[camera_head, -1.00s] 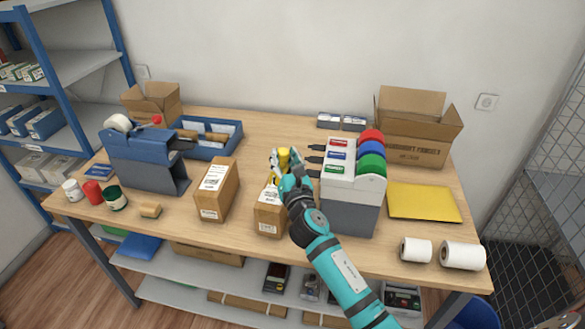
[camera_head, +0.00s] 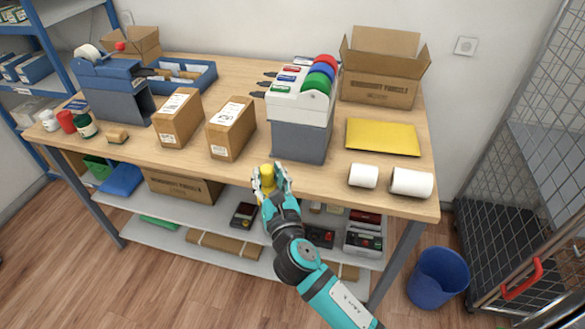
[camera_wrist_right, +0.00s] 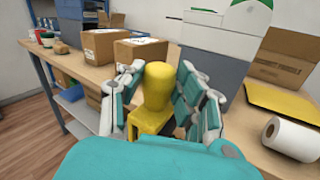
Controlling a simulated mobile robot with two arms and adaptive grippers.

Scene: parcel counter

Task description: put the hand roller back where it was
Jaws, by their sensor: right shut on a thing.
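The hand roller (camera_head: 267,172) is yellow, with a rounded knob and a squarish lower part. My right gripper (camera_head: 270,184) is shut on it and holds it upright in front of the table's front edge, above the lower shelf. In the right wrist view, the hand roller (camera_wrist_right: 157,90) sits between the fingers of the right gripper (camera_wrist_right: 160,100), and its lower end is partly hidden. My left gripper is not in view.
Two cardboard parcels (camera_head: 179,117) and a grey-white dispenser (camera_head: 300,130) stand on the wooden table (camera_head: 215,180) behind the gripper. A yellow envelope (camera_head: 383,136) and two white rolls (camera_head: 411,182) lie at right. A blue bin (camera_head: 437,275) stands on the floor.

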